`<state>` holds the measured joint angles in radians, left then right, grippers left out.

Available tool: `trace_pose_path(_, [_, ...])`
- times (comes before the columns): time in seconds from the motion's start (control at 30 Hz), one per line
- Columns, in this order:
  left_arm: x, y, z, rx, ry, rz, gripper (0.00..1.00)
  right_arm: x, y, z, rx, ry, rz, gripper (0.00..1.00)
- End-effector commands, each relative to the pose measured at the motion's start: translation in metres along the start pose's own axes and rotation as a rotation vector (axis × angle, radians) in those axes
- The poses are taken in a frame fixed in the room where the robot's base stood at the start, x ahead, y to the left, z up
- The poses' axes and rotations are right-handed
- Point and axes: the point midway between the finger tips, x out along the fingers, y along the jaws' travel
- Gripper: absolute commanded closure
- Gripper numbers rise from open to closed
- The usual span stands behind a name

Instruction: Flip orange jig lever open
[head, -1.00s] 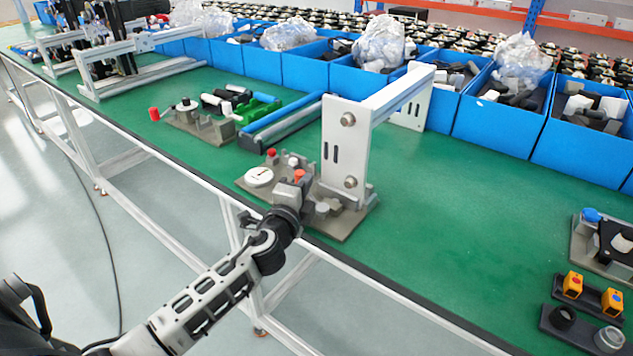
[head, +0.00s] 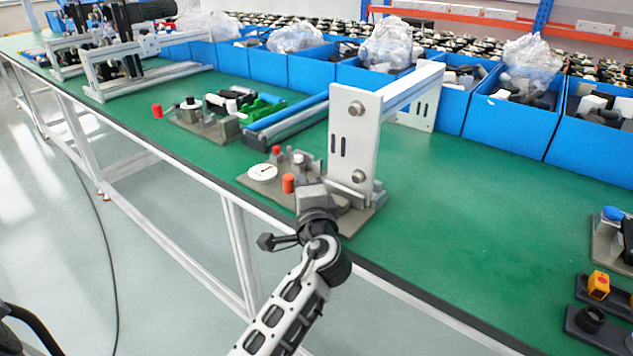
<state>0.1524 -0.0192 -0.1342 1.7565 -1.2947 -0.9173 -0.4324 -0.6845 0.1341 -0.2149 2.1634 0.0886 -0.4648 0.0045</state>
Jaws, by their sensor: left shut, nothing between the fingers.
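The jig (head: 250,184) is a grey-brown plate at the bench's front edge, with a white round dial (head: 262,173) on its left part. An orange lever end (head: 288,183), a short upright cylinder, stands right of the dial. My left gripper (head: 312,193) reaches in from the front, just right of the orange cylinder. It is shut and empty. Its body hides the fingertips and the jig parts behind it, so I cannot tell whether it touches the lever. A smaller red knob (head: 276,150) sits behind the dial. My right gripper is not in view.
A tall white bracket (head: 354,140) with a beam rises at the jig's right rear. A second jig with a red knob (head: 157,111) stands to the left. Blue bins (head: 307,72) line the back.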

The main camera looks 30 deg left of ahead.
Motion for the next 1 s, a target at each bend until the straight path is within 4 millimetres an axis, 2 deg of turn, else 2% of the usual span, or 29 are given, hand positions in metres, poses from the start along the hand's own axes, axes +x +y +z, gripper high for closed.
trace_pose_path(1.0, [-0.0027, -0.0003, 0.0019, 0.001, 0.002, -0.001, 1.00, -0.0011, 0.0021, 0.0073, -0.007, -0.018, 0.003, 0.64])
